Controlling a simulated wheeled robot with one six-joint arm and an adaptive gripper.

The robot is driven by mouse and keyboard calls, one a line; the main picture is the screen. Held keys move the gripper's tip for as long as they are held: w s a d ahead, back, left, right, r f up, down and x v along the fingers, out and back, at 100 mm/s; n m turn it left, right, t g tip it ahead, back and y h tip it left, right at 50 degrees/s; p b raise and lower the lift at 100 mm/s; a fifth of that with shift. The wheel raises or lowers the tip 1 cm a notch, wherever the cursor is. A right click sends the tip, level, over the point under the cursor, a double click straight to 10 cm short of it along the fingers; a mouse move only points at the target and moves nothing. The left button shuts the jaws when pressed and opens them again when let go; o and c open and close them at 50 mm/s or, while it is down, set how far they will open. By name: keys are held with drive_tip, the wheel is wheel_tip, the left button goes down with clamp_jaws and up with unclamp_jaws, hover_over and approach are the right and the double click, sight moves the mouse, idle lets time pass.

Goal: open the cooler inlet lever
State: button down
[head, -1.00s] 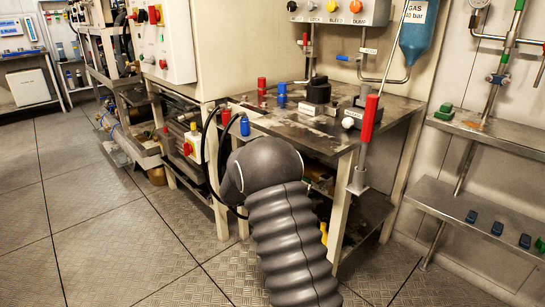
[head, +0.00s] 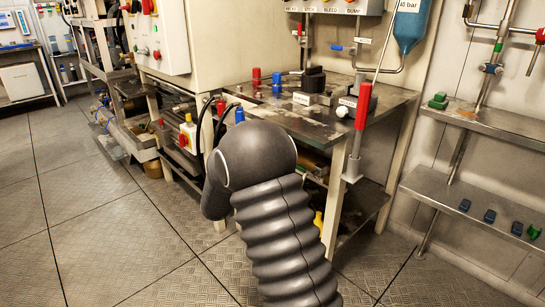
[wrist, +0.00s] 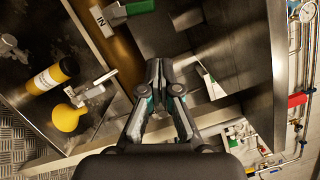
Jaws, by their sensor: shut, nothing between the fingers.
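My gripper (wrist: 158,70) shows in the wrist view with its two fingers together and nothing held. Above and left of the fingertips is a green-handled lever (wrist: 138,8) with a white tag (wrist: 103,20) reading "IN", cut by the top edge of the picture. It is apart from the gripper. I cannot tell for sure that it is the cooler inlet lever. In the head view my arm hides my gripper, and no lever with that tag can be made out there.
The wrist view shows a yellow bulb (wrist: 66,117), a yellow-and-black cylinder (wrist: 45,80) and a pale handle (wrist: 100,88) at left. The head view shows a metal workbench (head: 325,125), a red-gripped upright lever (head: 363,106) and wall shelves (head: 470,205). Floor at left (head: 90,220) is clear.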

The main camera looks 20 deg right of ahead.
drive_tip(key=w+d+n+b, duration=0.1)
drive_tip(key=w+d+b, duration=0.5)
drive_tip(key=b, duration=0.6)
drive_tip(key=shift+w+d+f+b, duration=0.15)
drive_tip(key=shift+w+f+b, duration=0.15)
drive_tip(key=shift+w, duration=0.45)
drive_tip(key=shift+r, duration=0.15)
idle(0.4)
